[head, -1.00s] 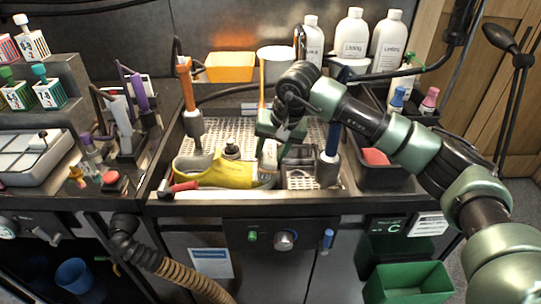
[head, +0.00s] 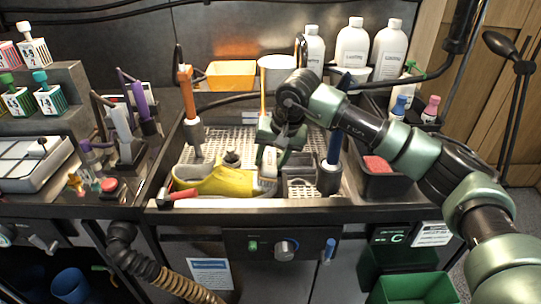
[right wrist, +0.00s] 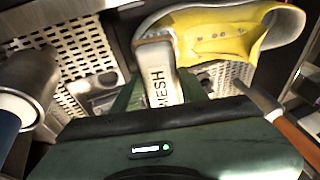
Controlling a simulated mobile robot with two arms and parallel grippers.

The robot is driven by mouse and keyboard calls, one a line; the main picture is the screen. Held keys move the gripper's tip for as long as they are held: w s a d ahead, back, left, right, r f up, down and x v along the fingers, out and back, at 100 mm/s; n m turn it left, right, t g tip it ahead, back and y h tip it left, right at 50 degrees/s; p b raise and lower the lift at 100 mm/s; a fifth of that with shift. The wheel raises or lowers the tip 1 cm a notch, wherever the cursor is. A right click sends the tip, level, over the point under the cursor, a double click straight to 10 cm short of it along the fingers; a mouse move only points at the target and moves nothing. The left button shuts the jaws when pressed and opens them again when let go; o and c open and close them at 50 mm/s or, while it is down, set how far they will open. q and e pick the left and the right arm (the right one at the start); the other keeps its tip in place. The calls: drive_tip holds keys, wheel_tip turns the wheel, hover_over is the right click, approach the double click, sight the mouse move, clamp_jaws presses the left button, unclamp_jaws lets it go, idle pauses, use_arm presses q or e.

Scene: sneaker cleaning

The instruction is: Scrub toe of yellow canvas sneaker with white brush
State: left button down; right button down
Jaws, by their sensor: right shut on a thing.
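The yellow canvas sneaker (head: 222,182) lies on its side or low in the sink tray in the head view, its pale toe toward the right. My right gripper (head: 277,148) is shut on the white brush (head: 267,162), just above the toe. In the right wrist view, my right gripper (right wrist: 158,92) grips the brush (right wrist: 157,75), marked "MESH", between green fingers. The brush's far end overlaps the toe of the sneaker (right wrist: 225,35). The bristles are hidden, so I cannot tell whether they touch. My left gripper is not in view.
The perforated sink tray (head: 225,142) surrounds the sneaker. An orange-handled tool (head: 187,90) stands behind it, and a blue-handled one (head: 334,145) stands close right of my gripper. A red-handled tool (head: 178,194) lies at the front edge. Several white bottles (head: 352,48) stand at the back.

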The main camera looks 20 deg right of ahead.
drive_tip(key=shift+s+a+f+b, duration=0.1)
drive_tip(key=shift+s+a+b, duration=0.2)
drive_tip(key=shift+s, duration=0.8)
drive_tip(key=shift+s+a+f+b, duration=0.15)
drive_tip(key=shift+s+a, duration=0.2)
drive_tip(key=shift+s, duration=0.7)
drive_tip(key=shift+s+f, duration=0.15)
drive_tip(key=shift+s, duration=0.05)
drive_tip(key=shift+a, duration=0.1)
drive_tip(key=shift+s, duration=0.25)
drive_tip(key=shift+r, duration=0.5)
wheel_tip(320, 180, up, 6)
drive_tip(key=f+p, duration=0.1)
drive_tip(key=p, duration=0.2)
hover_over(270, 174)
drive_tip(key=s+d, duration=0.1)
drive_tip(key=shift+s+d+r, duration=0.15)
drive_tip(key=shift+s+r, duration=0.05)
drive_tip(key=shift+r, duration=0.05)
drive_tip(key=shift+r, duration=0.1)
